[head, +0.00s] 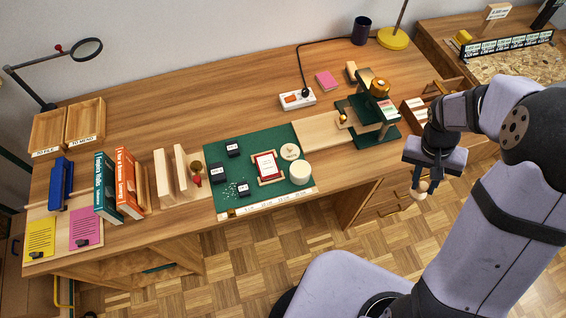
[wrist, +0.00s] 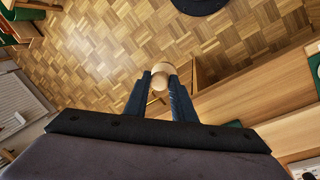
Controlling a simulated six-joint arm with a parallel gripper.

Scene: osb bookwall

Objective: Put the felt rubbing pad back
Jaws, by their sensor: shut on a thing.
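My gripper (head: 418,180) is shut on a small pale, wood-coloured knobbed piece, which looks like the felt rubbing pad (head: 421,190). It is held in the air over the floor, off the desk's front edge at the right. In the wrist view the pad (wrist: 161,70) sits between the two dark fingertips (wrist: 160,86), its rounded knob towards me; its far face is hidden. On the green mat (head: 222,200) lie a pale round disc (head: 290,151) with unreadable marking, a cream cylinder (head: 300,173) and a red-and-white framed block (head: 267,167).
A dark green press (head: 372,110) stands right of the mat, beside a pale board (head: 325,131). A power strip (head: 298,98) lies behind. Bare desk lies behind the mat.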

